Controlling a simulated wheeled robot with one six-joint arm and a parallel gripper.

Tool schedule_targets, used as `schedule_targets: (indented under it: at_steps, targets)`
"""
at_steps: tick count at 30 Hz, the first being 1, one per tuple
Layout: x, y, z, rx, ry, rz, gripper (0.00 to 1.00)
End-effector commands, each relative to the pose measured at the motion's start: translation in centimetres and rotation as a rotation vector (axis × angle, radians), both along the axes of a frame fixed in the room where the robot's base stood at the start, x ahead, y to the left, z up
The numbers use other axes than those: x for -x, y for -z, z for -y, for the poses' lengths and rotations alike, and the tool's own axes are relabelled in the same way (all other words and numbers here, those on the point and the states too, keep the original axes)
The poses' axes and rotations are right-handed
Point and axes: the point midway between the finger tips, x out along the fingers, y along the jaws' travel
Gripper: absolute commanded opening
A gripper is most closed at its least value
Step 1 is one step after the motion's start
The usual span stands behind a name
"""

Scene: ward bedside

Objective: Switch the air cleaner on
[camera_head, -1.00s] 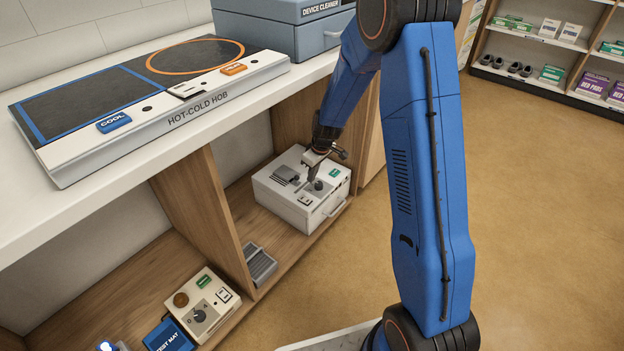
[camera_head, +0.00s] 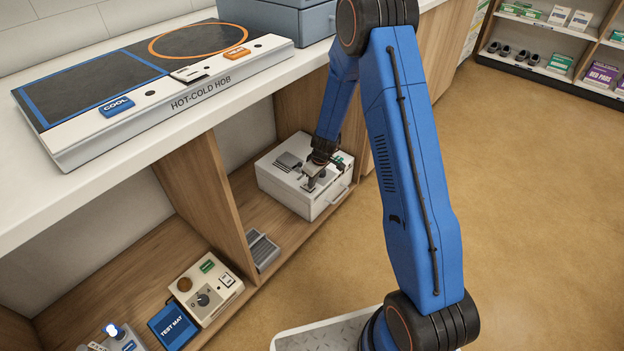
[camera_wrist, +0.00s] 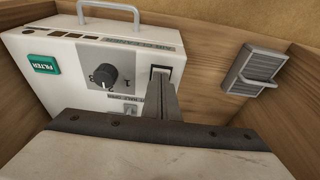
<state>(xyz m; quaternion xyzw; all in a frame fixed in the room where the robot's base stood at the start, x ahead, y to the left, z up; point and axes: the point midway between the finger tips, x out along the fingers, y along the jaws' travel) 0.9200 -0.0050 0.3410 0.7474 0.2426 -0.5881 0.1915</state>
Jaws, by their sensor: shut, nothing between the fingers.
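My gripper (camera_head: 311,187) is shut and empty, pointing down at the panel. In the wrist view its fingertips (camera_wrist: 160,84) are at the rocker switch and hide its lower part. Contact and the switch's position cannot be told.
A grey pedal-like block (camera_head: 263,250) lies beside the box; it also shows in the wrist view (camera_wrist: 251,72). A wooden divider (camera_head: 205,195) separates the bay from one holding a cream control box (camera_head: 205,290) and a blue test mat (camera_head: 172,326). The counter (camera_head: 125,165) overhangs both.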

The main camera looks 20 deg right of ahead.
Motion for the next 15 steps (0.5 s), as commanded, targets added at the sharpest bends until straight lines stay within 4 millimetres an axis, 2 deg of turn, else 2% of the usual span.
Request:
schedule_targets:
  at_steps: [9, 15]
  targets:
    - [0.0, 0.1, 0.0, 0.0, 0.0, 0.0, 0.0]
    - [-0.1, 1.1, -0.1, -0.001, 0.001, -0.002, 0.0]
